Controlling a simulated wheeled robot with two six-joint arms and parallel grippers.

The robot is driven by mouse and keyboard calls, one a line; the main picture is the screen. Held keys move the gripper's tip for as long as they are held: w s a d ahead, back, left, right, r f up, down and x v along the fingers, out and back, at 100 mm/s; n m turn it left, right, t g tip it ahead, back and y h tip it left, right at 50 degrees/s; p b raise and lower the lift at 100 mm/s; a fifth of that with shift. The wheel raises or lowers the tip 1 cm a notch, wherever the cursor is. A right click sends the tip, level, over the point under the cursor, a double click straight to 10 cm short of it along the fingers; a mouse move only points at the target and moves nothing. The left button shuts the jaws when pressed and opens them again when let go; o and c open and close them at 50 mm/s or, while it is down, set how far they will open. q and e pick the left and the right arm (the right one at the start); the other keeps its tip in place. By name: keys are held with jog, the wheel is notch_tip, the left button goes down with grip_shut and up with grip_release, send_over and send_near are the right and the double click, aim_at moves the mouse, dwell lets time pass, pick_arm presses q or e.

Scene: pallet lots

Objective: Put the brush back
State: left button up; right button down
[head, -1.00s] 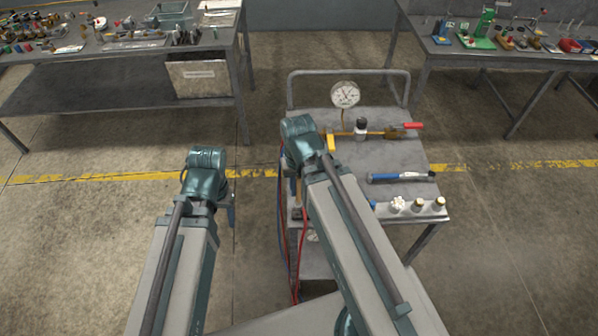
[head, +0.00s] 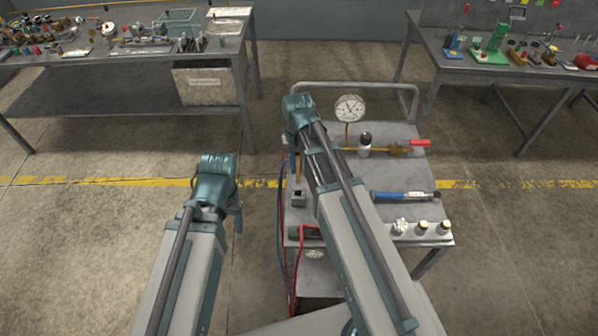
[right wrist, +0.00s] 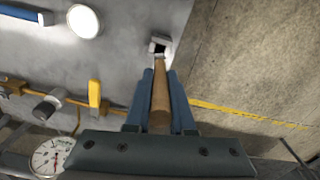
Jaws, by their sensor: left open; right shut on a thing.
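My right gripper (right wrist: 160,105) is shut on the brush's wooden handle (right wrist: 160,95), which lies between its blue fingers. In the head view the handle (head: 302,183) shows below my right wrist, at the cart's left side. A small square metal holder (right wrist: 159,43) with a dark opening is at the handle's far end; it also shows in the head view (head: 298,199). I cannot tell whether the brush's end is inside it or only in front of it. The bristles are not visible. My left gripper (head: 238,215) is open and empty, left of the cart, mostly hidden by its wrist.
The cart top (head: 405,175) carries a pressure gauge (head: 350,108), a brass fitting with a red handle (head: 395,149), a blue tool (head: 402,196) and several small white pieces (head: 422,227). Red and blue hoses hang at its left. Cluttered benches stand behind.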

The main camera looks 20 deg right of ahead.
aim_at(298, 179)
jog(key=shift+f+b, duration=1.35)
jog(key=shift+f, duration=0.3)
jog(key=shift+f+b, duration=0.55)
jog(key=shift+f, duration=0.1)
jog(key=c, duration=0.8)
grip_release()
